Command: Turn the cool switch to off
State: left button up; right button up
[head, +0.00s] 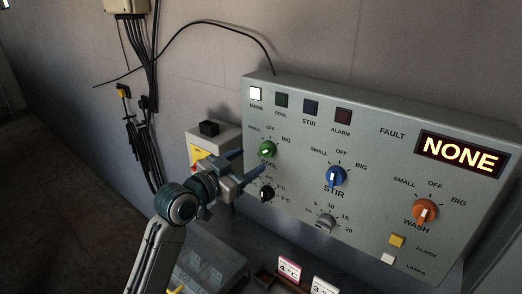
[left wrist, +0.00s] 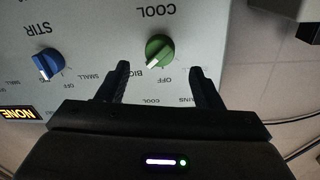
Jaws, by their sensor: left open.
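The cool switch is a green knob (head: 267,149) at the upper left of the grey control panel (head: 370,130), with COOL printed below it and SMALL, OFF and BIG above. In the left wrist view the green knob (left wrist: 159,49) appears upside down, and its pale pointer mark leans toward BIG, away from OFF. My left gripper (head: 246,166) is open and empty in front of the panel, close to the knob. In the left wrist view its two fingers (left wrist: 155,78) lie to either side of the knob's line, apart from it. My right gripper is not in view.
A blue STIR knob (head: 336,176) and an orange WASH knob (head: 425,212) are to the right. A small box (head: 212,135) stands left of the panel. The FAULT display (head: 460,155) reads NONE.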

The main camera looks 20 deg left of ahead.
aim_at(262, 153)
pick_arm(q)
jog(key=p+x, duration=0.1)
jog(key=x, duration=0.4)
jog(key=shift+w+d, duration=0.1)
jog(key=shift+w, duration=0.25)
jog(key=shift+c, duration=0.4)
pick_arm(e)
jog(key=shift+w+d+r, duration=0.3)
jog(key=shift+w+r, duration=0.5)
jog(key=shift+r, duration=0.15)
pick_arm(q)
jog(key=c, duration=0.9)
